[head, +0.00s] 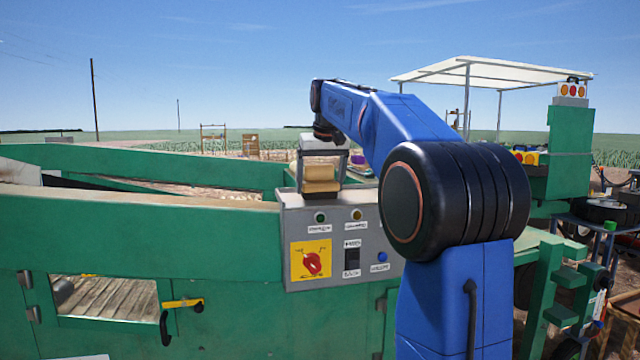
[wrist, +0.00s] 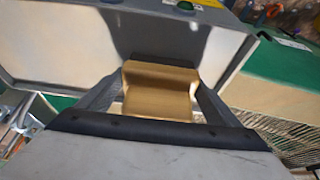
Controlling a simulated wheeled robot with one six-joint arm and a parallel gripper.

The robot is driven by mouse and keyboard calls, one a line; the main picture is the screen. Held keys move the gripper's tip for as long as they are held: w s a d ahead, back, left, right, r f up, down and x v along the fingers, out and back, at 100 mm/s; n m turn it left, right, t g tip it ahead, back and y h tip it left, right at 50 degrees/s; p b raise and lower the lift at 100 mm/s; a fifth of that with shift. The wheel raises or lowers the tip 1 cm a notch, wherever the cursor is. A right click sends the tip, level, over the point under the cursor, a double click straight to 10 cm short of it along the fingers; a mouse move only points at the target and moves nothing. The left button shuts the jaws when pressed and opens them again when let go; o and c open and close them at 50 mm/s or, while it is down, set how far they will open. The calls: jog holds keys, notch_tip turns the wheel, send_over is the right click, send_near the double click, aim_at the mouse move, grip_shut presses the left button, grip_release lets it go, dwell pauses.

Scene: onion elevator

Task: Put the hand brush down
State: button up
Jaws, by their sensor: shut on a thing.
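The hand brush shows as a tan wooden block (wrist: 158,92) between the two fingers of my gripper (wrist: 155,98) in the wrist view. My gripper is shut on it. In the head view the tan brush (head: 320,178) hangs in my gripper (head: 321,172), right at the upper edge of the grey control box (head: 340,240). I cannot tell whether the brush touches the box top. Its bristles are not clearly visible in either view.
The control box carries a red rotary switch (head: 312,263) on a yellow plate, a black rocker and small buttons. Green machine walls (head: 140,240) run left of it. A yellow-handled latch (head: 183,303) sits below left. A white canopy (head: 490,72) stands at the right.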

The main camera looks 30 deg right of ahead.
jog(key=o, duration=1.1)
jog(key=shift+f, duration=0.1)
jog(key=v, duration=1.2)
jog(key=shift+s, duration=0.1)
